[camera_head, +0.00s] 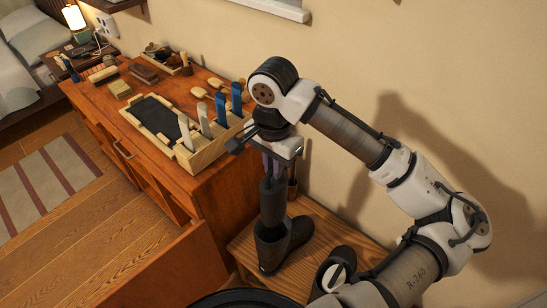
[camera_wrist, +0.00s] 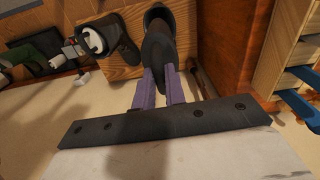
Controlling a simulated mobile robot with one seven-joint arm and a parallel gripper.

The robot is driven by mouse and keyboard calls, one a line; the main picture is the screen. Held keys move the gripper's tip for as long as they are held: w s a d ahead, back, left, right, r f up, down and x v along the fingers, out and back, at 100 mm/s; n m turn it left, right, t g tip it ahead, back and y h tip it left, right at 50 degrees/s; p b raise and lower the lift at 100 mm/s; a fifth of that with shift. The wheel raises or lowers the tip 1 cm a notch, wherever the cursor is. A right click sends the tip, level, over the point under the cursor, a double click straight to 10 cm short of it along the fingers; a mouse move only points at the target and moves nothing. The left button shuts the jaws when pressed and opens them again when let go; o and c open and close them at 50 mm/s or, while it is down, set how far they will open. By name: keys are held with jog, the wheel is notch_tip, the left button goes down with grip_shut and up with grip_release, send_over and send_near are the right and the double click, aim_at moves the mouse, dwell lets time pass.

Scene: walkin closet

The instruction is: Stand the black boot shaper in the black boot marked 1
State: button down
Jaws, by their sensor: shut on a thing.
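My gripper (camera_head: 274,165) is shut on the black boot shaper (camera_head: 272,198), which hangs upright below the purple fingers. The wrist view also shows the fingers (camera_wrist: 160,88) on either side of the shaper (camera_wrist: 157,52). A black boot (camera_head: 283,245) stands on the wooden bench directly below it. The shaper's lower end is at this boot's opening, and it also overlaps the boot (camera_wrist: 158,14) in the wrist view. I cannot tell how far inside it reaches. No number is readable on this boot.
A second dark boot (camera_head: 345,262) with something white in its top stands close by on the bench (camera_head: 245,254). The wooden dresser (camera_head: 205,185) on the left carries a rack holding blue and pale upright pieces. The wall is close behind.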

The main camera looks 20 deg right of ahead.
aim_at(273, 181)
jog(key=shift+f+b, duration=0.95)
jog(key=shift+f, duration=1.25)
notch_tip(273, 181, down, 6)
jog(key=b, duration=0.5)
jog(key=shift+r, duration=0.1)
jog(key=shift+f+b, duration=3.75)
jog(key=shift+f, duration=1.85)
jog(key=c, duration=0.8)
grip_release()
jog(key=shift+r+p, duration=6.7)
jog(key=shift+r, duration=0.3)
